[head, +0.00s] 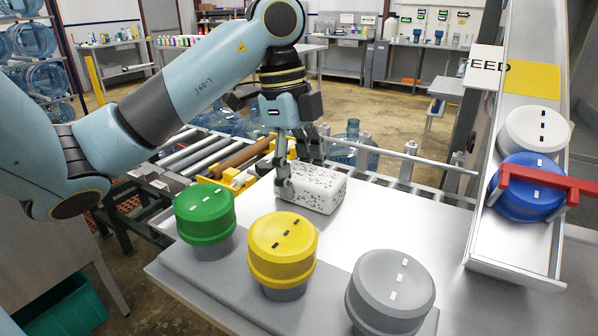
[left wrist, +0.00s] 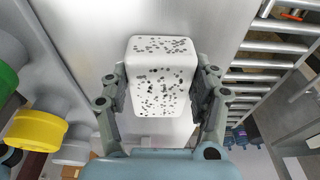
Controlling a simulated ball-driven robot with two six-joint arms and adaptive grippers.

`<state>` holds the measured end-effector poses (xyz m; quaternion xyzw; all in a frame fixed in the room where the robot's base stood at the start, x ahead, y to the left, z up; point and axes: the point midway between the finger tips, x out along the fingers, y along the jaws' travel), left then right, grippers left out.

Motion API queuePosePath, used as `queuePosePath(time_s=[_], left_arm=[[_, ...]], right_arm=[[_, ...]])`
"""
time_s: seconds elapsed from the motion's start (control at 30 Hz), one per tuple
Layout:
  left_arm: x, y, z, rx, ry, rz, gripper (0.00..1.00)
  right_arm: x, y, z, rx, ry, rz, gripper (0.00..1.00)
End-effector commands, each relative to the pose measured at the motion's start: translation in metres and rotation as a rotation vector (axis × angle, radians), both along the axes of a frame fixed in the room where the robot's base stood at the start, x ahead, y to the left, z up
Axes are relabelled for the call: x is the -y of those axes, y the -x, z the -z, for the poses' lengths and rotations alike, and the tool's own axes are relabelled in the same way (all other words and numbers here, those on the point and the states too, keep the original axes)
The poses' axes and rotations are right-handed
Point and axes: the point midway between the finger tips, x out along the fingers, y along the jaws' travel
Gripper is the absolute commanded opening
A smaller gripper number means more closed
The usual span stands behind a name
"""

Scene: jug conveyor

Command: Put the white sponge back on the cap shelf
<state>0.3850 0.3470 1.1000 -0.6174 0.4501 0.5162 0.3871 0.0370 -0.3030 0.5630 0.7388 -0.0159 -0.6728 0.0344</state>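The white sponge (head: 318,190), a block with dark speckles, is on the light grey table top (head: 400,222), near its back edge. It also shows in the left wrist view (left wrist: 162,75). My left gripper (head: 297,168) reaches down over the sponge, one finger on each side. I cannot tell whether the sponge is lifted at all. A grey raised strip (head: 232,277) at the front, likely the cap shelf, bears a green cap (head: 204,213), yellow cap (head: 282,248) and grey cap (head: 391,290). My right gripper is out of view.
A sloping feed chute (head: 487,250) at right holds a white cap (head: 535,130) and blue cap (head: 525,190) behind a red bar (head: 545,181). A roller conveyor (head: 195,150) with clear jugs runs behind the table. The table right of the sponge is bare.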

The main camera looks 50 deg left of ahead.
Motion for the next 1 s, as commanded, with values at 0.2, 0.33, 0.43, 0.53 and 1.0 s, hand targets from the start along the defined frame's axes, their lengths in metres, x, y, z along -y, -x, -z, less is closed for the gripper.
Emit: queuePosePath(time_s=[0.2,0.33,0.43,0.53,1.0], left_arm=[[0.000,0.000,0.000,0.000,0.000,0.000,0.83],[0.000,0.000,0.000,0.000,0.000,0.000,0.83],[0.000,0.000,-0.003,0.000,0.000,0.000,0.83],[-0.002,0.000,-0.013,0.002,-0.001,0.000,0.83],[-0.017,0.006,-0.109,0.001,-0.003,0.001,0.83]], right_arm=[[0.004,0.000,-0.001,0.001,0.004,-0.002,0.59],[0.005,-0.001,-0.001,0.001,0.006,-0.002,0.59],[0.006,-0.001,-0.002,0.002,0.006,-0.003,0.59],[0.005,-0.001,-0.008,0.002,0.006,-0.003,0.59],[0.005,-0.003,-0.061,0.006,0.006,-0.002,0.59]])
